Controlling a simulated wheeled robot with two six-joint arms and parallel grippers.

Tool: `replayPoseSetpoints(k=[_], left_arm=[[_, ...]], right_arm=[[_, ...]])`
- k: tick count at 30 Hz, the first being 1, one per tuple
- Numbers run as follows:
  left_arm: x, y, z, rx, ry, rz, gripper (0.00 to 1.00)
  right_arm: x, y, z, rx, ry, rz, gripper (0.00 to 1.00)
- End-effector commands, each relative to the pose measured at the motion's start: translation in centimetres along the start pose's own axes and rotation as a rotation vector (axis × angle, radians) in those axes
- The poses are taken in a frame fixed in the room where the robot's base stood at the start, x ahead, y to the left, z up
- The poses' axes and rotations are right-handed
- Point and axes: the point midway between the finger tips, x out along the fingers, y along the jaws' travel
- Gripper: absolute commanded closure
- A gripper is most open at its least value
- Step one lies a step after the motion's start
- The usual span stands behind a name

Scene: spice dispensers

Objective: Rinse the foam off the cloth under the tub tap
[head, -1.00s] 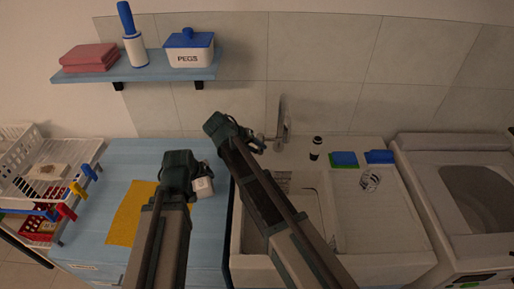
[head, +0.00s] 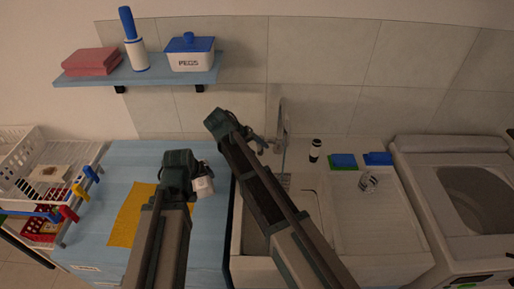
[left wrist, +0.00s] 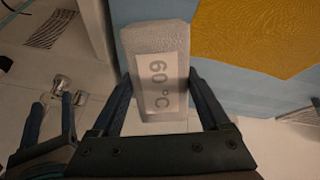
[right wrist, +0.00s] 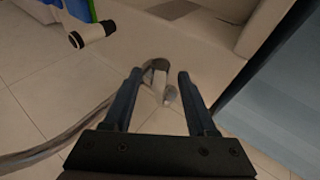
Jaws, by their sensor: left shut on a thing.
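My left gripper (head: 202,168) is shut on a whitish, rough-textured cloth (head: 203,187) bundled into a block. In the left wrist view the cloth (left wrist: 150,45) sits between the fingers, its tag reading "60 °C". It is over the blue counter, left of the tub (head: 248,235). The tap (head: 283,122) rises at the tub's back. A thin pale streak, perhaps running water, shows below its spout. My right gripper (head: 262,145) is beside the tap; its fingers are apart in the right wrist view, with a metal tap part (right wrist: 160,78) between or just beyond them. Contact is unclear.
A yellow cloth (head: 125,222) lies flat on the blue counter (head: 125,160). A white rack (head: 25,165) stands left. A small dark-capped bottle (head: 315,152), a green-and-blue sponge (head: 343,161) and a clear glass (head: 367,182) stand right of the basin. A washing machine (head: 420,170) is far right.

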Motion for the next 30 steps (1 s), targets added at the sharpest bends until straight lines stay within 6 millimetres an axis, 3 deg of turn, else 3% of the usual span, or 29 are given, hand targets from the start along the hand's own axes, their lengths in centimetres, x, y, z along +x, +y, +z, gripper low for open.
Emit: replayPoseSetpoints(k=[9, 13, 24, 30], left_arm=[[-0.1, 0.0, 0.0, 0.000, 0.000, 0.000, 0.81], [-0.8, 0.1, -0.4, 0.000, 0.000, 0.000, 0.81], [-5.7, 1.0, -2.9, 0.000, 0.000, 0.000, 0.81], [-7.5, 1.3, -3.9, 0.000, 0.000, 0.000, 0.81]], right_arm=[[-0.1, 0.1, 0.0, 0.000, 0.000, 0.001, 0.36], [-1.0, 0.2, -0.1, -0.001, 0.001, 0.000, 0.36], [-7.8, 0.4, -0.2, -0.002, 0.002, 0.000, 0.36], [-10.5, 0.3, -0.1, -0.001, 0.000, 0.000, 0.36]])
